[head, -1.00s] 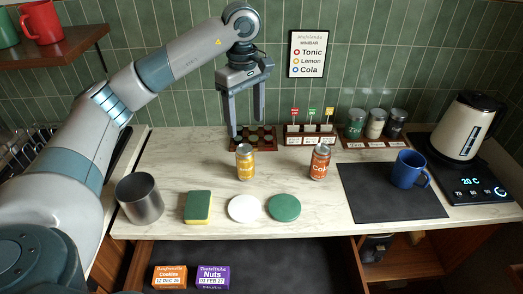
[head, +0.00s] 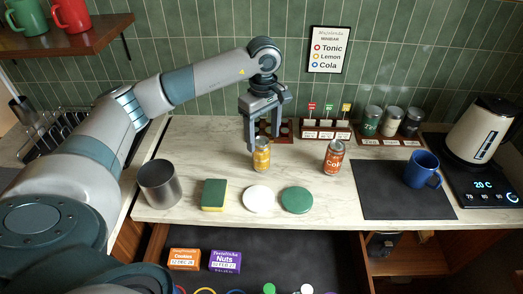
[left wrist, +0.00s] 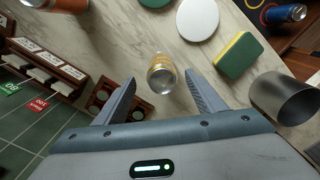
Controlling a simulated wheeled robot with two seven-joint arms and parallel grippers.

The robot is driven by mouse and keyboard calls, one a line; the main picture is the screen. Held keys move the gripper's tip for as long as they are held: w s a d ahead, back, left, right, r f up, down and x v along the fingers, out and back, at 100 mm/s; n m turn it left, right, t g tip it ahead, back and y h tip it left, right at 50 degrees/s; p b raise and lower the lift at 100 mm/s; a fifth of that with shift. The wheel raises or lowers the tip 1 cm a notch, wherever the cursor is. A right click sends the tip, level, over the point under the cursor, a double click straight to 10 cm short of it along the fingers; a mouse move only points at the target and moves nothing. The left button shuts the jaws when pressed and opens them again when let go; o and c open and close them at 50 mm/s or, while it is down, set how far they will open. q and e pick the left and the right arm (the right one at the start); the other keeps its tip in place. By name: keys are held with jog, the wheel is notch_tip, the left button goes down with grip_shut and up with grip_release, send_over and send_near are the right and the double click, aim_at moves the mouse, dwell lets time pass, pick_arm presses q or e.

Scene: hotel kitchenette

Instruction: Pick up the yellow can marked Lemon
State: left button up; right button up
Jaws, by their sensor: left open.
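The yellow can (head: 261,155) stands upright on the pale counter in the head view. My left gripper (head: 263,143) is open, pointing down, with its fingers just above and around the can's top in that view. In the left wrist view the can (left wrist: 161,75) shows between and beyond the two open fingertips of my gripper (left wrist: 165,85), with no finger seen touching it. Its label text is too small to read. My right gripper is not in view.
A metal cup (head: 159,184), sponge (head: 213,195), white disc (head: 258,198) and green disc (head: 297,200) line the front. A dark wooden rack (head: 286,131) is behind. An open drawer (head: 330,250) lies below.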

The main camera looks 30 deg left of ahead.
aim_at(263, 141)
pick_arm(q)
notch_tip(263, 141, down, 3)
jog(key=shift+f+p, duration=0.2)
jog(key=shift+p, duration=0.4)
jog(key=shift+f, duration=0.35)
jog(key=shift+s+a+f+p, duration=0.1)
jog(key=shift+f+p, duration=0.35)
jog(key=shift+p, duration=0.2)
notch_tip(263, 141, down, 4)
jog(key=shift+a+r+p, duration=0.1)
jog(key=shift+r+p, duration=0.1)
jog(key=shift+p, duration=0.95)
jog(key=shift+f, duration=0.35)
jog(key=shift+c, duration=0.4)
